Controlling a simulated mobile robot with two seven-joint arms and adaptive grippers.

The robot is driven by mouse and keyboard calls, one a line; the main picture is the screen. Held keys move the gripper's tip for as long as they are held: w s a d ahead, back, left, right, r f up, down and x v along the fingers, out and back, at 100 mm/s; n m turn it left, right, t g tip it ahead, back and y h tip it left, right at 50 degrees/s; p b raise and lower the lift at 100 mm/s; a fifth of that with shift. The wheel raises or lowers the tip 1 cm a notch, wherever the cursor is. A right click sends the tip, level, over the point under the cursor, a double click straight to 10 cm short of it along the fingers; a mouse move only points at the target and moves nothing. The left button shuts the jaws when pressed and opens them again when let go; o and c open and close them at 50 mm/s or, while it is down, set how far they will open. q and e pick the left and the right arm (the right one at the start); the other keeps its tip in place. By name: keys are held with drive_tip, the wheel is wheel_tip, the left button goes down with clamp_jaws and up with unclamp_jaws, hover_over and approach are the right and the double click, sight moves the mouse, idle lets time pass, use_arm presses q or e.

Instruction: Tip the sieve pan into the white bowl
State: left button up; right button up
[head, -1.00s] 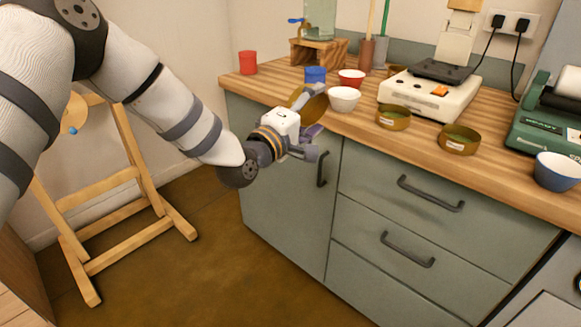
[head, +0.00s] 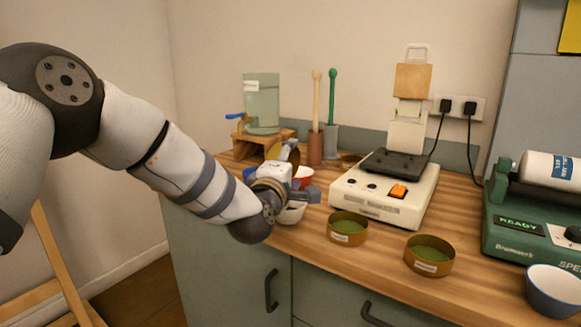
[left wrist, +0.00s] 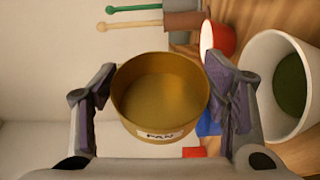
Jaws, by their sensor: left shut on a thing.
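My left gripper (head: 298,181) is shut on the brass sieve pan, labelled "PAN", above the worktop's left part. In the left wrist view the pan (left wrist: 160,95) sits between the two fingers. It is tilted on its side, its open mouth facing the camera, and its inside looks bare. The white bowl (head: 291,214) stands upright on the worktop, partly hidden by my gripper in the head view. In the left wrist view the white bowl (left wrist: 262,62) is beside the right-hand finger, with green powder inside. My right gripper is not in view.
A red bowl (head: 304,176) stands just behind my gripper. Two brass pans of green powder (head: 347,228) (head: 430,255) stand to the right, before a cream scale device (head: 385,195). A blue bowl (head: 553,290) is at far right.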

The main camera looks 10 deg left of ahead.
use_arm(q)
drive_tip(key=r+n, duration=0.1)
drive_tip(key=a+r+n, duration=0.1)
drive_tip(key=s+r+n+g, duration=0.1)
drive_tip(key=r, duration=0.1)
drive_tip(key=shift+a, duration=0.15)
drive_tip(key=a+n+g+h, duration=0.1)
drive_tip(key=n, duration=0.1)
drive_tip(key=r+n+g, duration=0.1)
drive_tip(key=n, duration=0.2)
drive_tip(key=w+a+r+n+h, duration=0.1)
drive_tip(key=n, duration=0.2)
drive_tip(key=shift+a+g+h, duration=0.3)
drive_tip(key=shift+g, duration=0.1)
drive_tip(key=shift+w+a+f+n+g+h+p, duration=0.1)
drive_tip(key=shift+f+n+g+h+p, duration=0.2)
drive_tip(key=shift+n+h, duration=0.45)
drive_tip(key=shift+w+f+n+g+h+p, duration=0.1)
drive_tip(key=shift+f+n+g+h+p, duration=0.2)
drive_tip(key=shift+n, duration=0.75)
